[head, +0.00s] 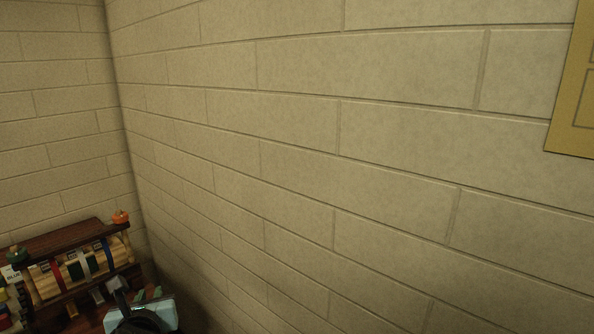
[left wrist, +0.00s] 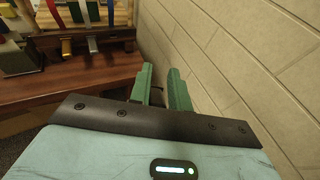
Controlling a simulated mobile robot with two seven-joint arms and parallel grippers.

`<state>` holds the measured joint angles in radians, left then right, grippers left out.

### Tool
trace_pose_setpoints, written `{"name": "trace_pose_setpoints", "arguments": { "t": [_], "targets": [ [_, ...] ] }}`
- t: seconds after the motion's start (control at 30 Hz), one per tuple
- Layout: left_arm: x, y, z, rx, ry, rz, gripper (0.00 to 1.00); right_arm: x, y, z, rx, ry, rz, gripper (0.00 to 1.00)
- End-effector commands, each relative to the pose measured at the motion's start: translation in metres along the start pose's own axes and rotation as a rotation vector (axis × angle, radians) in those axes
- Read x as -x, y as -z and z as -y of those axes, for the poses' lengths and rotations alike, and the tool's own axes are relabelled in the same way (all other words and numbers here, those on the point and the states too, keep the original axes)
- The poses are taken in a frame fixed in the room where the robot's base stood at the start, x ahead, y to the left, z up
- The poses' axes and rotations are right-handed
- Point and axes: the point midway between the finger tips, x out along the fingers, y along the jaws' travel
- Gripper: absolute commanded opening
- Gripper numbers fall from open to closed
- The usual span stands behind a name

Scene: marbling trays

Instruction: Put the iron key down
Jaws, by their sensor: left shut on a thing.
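My left gripper (head: 149,294) is low at the left of the head view, in front of the wooden rack and beside the wall. In the left wrist view its two green fingers (left wrist: 160,74) stand a little apart, over the edge of the wooden surface (left wrist: 85,80) and near the wall. They are shut on the iron key (left wrist: 157,96), of which only a small dark part shows between and behind them. The rest of the key is hidden. My right gripper is in neither view.
A dark wooden rack (head: 75,240) with coloured bands and labels stands in the corner at lower left. A small orange object (head: 120,217) sits on its top. The pale block wall (head: 300,150) fills most of the head view. A yellow panel (head: 575,100) hangs at right.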

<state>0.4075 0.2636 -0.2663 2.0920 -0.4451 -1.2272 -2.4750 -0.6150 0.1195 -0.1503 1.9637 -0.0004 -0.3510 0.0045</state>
Motion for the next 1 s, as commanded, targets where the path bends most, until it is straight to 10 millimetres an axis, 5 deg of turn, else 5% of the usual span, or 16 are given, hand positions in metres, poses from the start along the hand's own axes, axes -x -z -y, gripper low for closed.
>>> {"name": "trace_pose_setpoints", "arguments": {
  "t": [0.2,0.4,0.67,1.0],
  "targets": [
    [0.052,0.034,0.035,-0.081,0.247,-0.003,0.00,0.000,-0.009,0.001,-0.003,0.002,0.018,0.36],
    [0.076,0.048,0.048,-0.107,0.347,-0.001,0.00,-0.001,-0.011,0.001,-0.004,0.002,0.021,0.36],
    [0.084,0.055,0.047,-0.108,0.356,-0.001,0.00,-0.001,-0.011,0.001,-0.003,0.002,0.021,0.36],
    [0.131,0.095,0.024,-0.108,0.352,-0.002,0.00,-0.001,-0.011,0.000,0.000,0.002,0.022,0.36]
  ]
}}
